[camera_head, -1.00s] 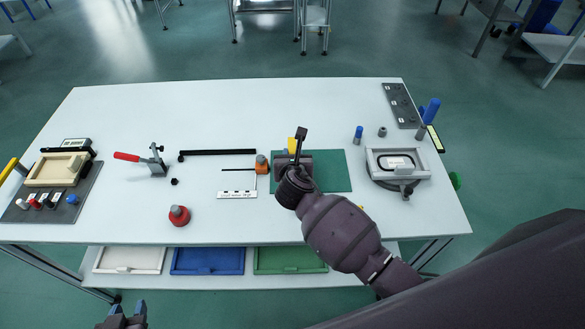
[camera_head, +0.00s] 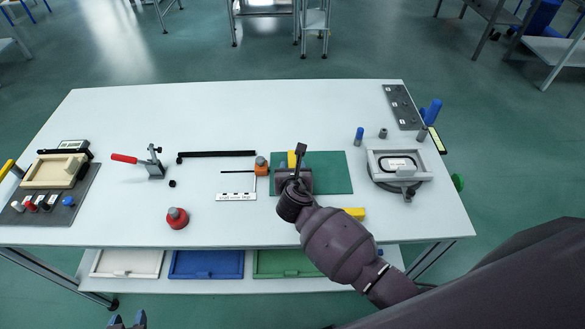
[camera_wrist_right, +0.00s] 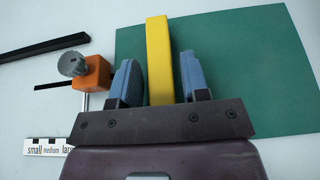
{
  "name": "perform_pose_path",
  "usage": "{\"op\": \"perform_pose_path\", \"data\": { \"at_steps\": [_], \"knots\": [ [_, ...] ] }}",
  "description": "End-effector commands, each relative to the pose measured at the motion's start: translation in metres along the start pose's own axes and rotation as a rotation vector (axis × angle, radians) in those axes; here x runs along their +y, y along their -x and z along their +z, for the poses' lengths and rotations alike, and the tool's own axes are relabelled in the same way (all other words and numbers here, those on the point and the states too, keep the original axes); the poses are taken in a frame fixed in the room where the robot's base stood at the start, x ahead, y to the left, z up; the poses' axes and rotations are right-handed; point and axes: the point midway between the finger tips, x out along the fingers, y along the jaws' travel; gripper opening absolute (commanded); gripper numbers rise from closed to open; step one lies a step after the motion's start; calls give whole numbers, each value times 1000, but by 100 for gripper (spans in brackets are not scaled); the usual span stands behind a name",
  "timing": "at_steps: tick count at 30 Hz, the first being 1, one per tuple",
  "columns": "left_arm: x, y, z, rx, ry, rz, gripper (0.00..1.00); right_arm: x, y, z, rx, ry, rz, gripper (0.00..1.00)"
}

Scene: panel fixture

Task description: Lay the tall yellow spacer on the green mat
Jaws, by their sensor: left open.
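A long yellow spacer (camera_wrist_right: 159,62) lies on the green mat (camera_wrist_right: 225,60) in the right wrist view. Its near part is between the two blue-grey fingers of my right gripper (camera_wrist_right: 160,80), with a narrow gap showing on each side. In the head view the spacer (camera_head: 292,158) shows beside the wrist, at the left part of the mat (camera_head: 335,172); the gripper hides the rest of it. My left gripper (camera_head: 127,321) is open and empty at the bottom edge, in front of the table.
Another yellow block (camera_head: 352,214) lies near the table's front edge, partly behind my right arm. An orange block with a grey knob (camera_head: 261,166) stands left of the mat. A grey framed fixture (camera_head: 398,165) stands to the right.

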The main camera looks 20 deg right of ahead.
Motion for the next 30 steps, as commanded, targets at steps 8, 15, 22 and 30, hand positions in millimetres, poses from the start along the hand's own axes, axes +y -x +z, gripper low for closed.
{"op": "perform_pose_path", "data": {
  "at_steps": [8,15,22,30],
  "knots": [
    [0,-2,-3,5,-1,1,43,0,0,0,0,0,0,51],
    [0,-1,-9,11,-1,1,43,0,14,3,0,0,1,51],
    [-1,3,-18,16,-1,1,43,-1,56,4,0,0,0,51],
    [-2,7,-22,15,-1,0,43,0,102,3,0,-1,0,51]
  ]
}}
